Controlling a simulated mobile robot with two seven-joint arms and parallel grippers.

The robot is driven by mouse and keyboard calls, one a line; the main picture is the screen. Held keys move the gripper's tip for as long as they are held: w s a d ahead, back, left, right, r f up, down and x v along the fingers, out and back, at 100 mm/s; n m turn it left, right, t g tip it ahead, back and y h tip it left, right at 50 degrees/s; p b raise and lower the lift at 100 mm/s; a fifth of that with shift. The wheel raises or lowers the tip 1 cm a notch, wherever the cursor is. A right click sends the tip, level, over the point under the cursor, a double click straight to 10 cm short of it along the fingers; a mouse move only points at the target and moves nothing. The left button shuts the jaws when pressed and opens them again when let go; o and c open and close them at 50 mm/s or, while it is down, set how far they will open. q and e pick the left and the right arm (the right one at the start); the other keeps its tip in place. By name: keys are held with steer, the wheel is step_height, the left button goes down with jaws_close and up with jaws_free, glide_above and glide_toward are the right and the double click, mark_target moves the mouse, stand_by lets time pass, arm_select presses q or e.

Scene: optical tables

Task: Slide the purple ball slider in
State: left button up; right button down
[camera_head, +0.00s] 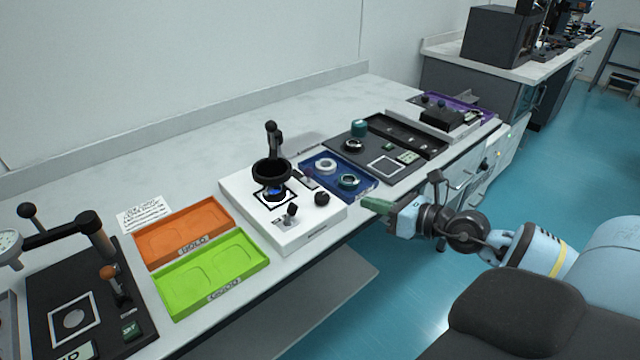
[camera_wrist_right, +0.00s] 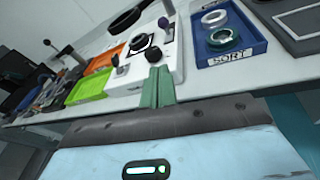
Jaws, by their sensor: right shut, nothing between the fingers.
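A purple tray (camera_head: 470,104) sits at the far right end of the near bench. My right gripper (camera_head: 377,205) is at the bench's front edge, beside the blue tray and well short of the purple one. Its green fingers are together and empty, also in the right wrist view (camera_wrist_right: 157,86). The purple tray does not show in the wrist view. My left gripper is not in view.
A blue tray (camera_head: 372,190) with rings lies just behind my right gripper; a white device (camera_head: 318,232) with a black ring and knobs stands to its left. Black panels lie between the blue and purple trays. Green (camera_head: 262,262) and orange (camera_head: 141,246) trays lie farther left.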

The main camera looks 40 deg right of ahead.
steer(key=shift+w+d+r+n, duration=0.35)
steer(key=shift+w+r+n, duration=0.05)
steer(key=shift+r+n, duration=0.25)
steer(key=shift+w+d+r+n, duration=0.3)
steer(key=shift+w+r+n, duration=0.1)
steer(key=shift+r+n, duration=0.2)
steer(key=shift+f, duration=0.1)
steer(key=b, duration=0.1)
glide_toward(312, 173)
steer(key=x, duration=0.5)
steer(key=shift+x, duration=0.9)
steer(key=shift+f, duration=0.1)
steer(key=shift+w, duration=0.1)
